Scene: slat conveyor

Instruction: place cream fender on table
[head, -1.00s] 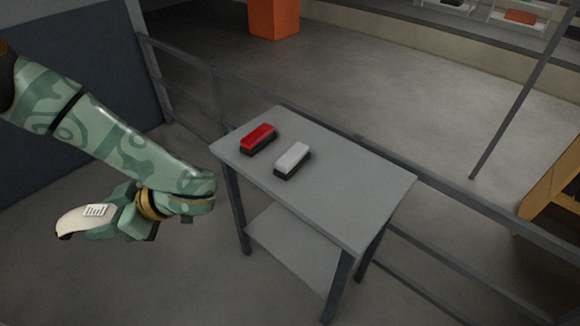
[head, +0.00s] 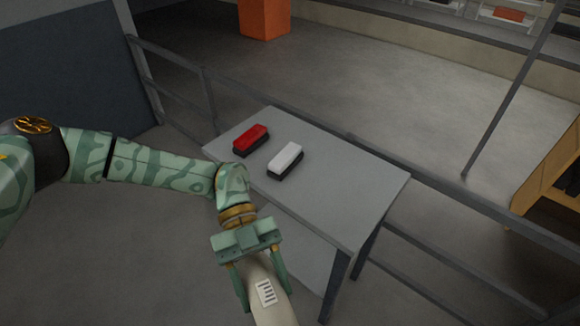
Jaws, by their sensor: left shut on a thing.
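The cream fender (head: 268,297) is a curved cream piece with a white barcode-like label, at the bottom of the head view. My left gripper (head: 258,290) is shut on it, with a green finger on each side. The gripper points down and toward me, in front of the table's near edge. The lower end of the fender runs out of the frame. My right gripper is not in view.
A red-topped block (head: 251,138) and a white-topped block (head: 286,159), both with dark bases, sit on the table's left part. The right part of the tabletop is clear. A grey railing (head: 430,178) runs behind the table. An orange pillar (head: 265,18) stands farther back.

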